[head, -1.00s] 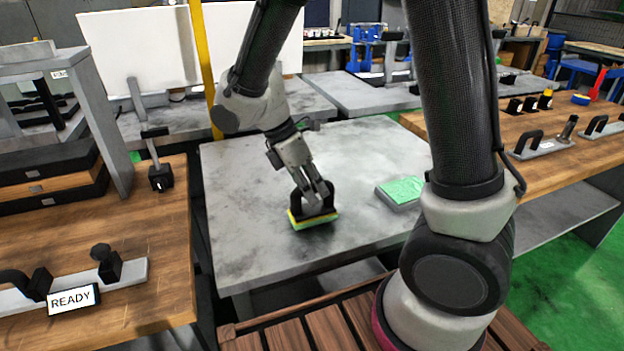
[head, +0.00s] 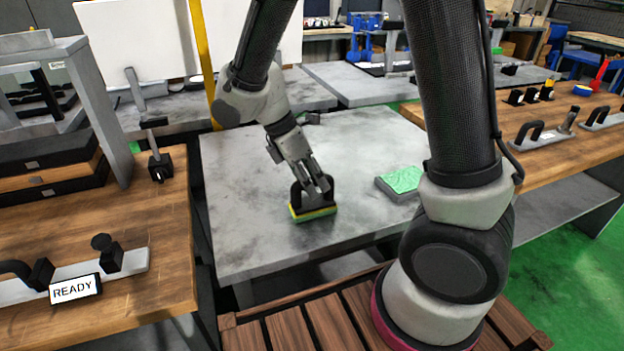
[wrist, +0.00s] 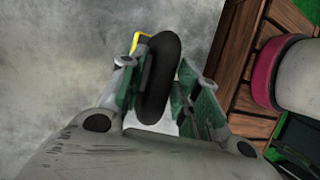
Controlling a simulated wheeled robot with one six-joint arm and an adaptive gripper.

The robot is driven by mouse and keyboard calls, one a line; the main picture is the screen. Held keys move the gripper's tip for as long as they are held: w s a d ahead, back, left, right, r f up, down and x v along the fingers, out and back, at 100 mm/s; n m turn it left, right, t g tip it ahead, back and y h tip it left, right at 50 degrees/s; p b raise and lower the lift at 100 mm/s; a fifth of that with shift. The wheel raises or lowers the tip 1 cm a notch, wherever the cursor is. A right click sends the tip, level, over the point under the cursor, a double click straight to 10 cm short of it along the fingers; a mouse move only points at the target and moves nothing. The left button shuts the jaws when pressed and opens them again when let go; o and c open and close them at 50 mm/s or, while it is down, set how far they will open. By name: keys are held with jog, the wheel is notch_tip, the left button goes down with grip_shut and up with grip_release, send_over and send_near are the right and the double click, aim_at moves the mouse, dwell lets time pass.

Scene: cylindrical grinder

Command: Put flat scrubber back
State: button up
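The flat scrubber (head: 313,213) has a black arched handle and a yellow-green pad. In the head view it is at or just above the grey table's surface, left of the table's middle; I cannot tell whether it touches. My gripper (head: 315,187) comes down over it from above. In the wrist view the black handle (wrist: 162,78) lies between the two fingers of my gripper (wrist: 160,88), which look closed against its sides. A bit of yellow edge (wrist: 141,38) shows past the left finger. Most of the pad is hidden there.
A grey block with a green top (head: 402,181) lies on the grey table (head: 255,250), right of the scrubber. A wooden bench with a READY sign (head: 76,289) stands left. Another wooden bench (head: 545,150) with handled tools stands right. Bare table surrounds the scrubber.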

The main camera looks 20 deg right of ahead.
jog(key=shift+o, duration=0.6)
jog(key=a+r+m, duration=0.1)
jog(key=r, duration=0.2)
jog(key=a+r+m, duration=0.1)
jog(key=r+m, duration=0.1)
jog(key=r, duration=0.1)
jog(key=a+r+m+y, duration=0.1)
jog(key=a+r, duration=0.1)
jog(key=r, duration=0.1)
jog(key=shift+w+a+r+m, duration=0.1)
jog(key=shift+w+m, duration=0.1)
jog(key=shift+m, duration=0.2)
jog(key=s+d+r+m+t+y, duration=0.1)
jog(key=s+d+r+m+t, duration=0.2)
jog(key=s+d+m, duration=0.3)
jog(key=s+d+r+m+t+y, duration=0.2)
jog(key=s+d+r+m, duration=0.3)
jog(key=d, duration=0.8)
jog(key=s+m+t, duration=0.1)
jog(key=m, duration=0.1)
jog(key=shift+d+r+m+t+y, duration=0.15)
jog(key=shift+r+m+t+y, duration=0.15)
jog(key=shift+r, duration=0.05)
